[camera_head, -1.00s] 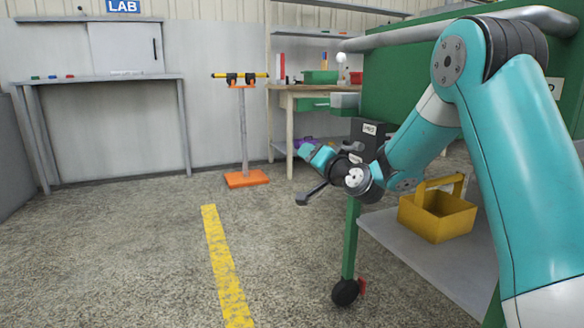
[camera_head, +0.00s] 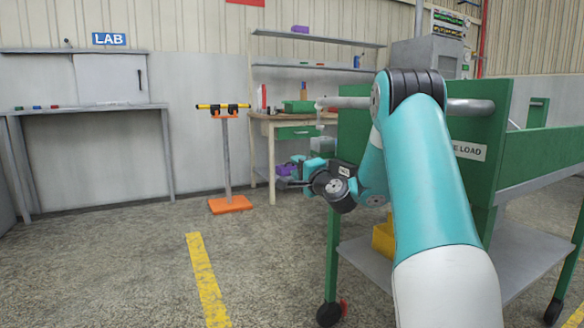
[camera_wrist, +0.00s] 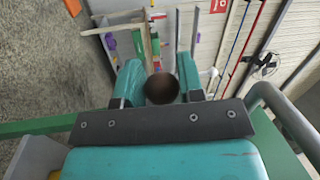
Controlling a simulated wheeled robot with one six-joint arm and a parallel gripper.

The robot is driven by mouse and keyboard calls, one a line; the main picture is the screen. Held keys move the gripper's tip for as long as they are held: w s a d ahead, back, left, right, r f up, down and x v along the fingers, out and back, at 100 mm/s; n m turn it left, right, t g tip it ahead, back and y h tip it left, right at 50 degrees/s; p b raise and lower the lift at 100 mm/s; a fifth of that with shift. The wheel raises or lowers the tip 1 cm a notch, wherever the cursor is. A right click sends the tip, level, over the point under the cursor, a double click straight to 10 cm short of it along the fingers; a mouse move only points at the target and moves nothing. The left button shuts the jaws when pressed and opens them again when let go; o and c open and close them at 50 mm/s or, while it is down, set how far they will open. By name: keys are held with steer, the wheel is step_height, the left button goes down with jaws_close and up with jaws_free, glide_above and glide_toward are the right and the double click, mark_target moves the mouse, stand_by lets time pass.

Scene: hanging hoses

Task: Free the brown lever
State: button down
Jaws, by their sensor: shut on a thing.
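The brown lever (camera_wrist: 161,89) shows in the wrist view only as a dark brown round end between the two teal fingers; the rest of its length is not visible. My gripper (camera_wrist: 158,72) is shut on it, one finger on each side. In the head view my gripper (camera_head: 303,170) is near the left end of the green cart, below its grey pipe handle. The lever cannot be made out there, and the grip is partly hidden by my wrist.
The green cart (camera_head: 493,195) stands at the right, with a grey lower shelf (camera_head: 515,265) and a yellow tote (camera_head: 383,238) partly behind my arm. An orange-based stand (camera_head: 230,204) and a workbench (camera_head: 262,118) are behind. The floor at the left is open.

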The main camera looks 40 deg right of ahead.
steer(key=shift+s+r, duration=0.1)
steer(key=shift+r, duration=0.1)
stand_by(0.3)
steer(key=c, duration=0.7)
jaws_free()
steer(key=shift+r, duration=0.1)
steer(key=shift+c, duration=0.2)
steer(key=shift+s+a+f, duration=0.1)
steer(key=shift+s+f, duration=0.1)
steer(key=shift+s, duration=0.05)
steer(key=b+v, duration=1)
steer(key=v, duration=0.7)
steer(key=shift+b, duration=0.3)
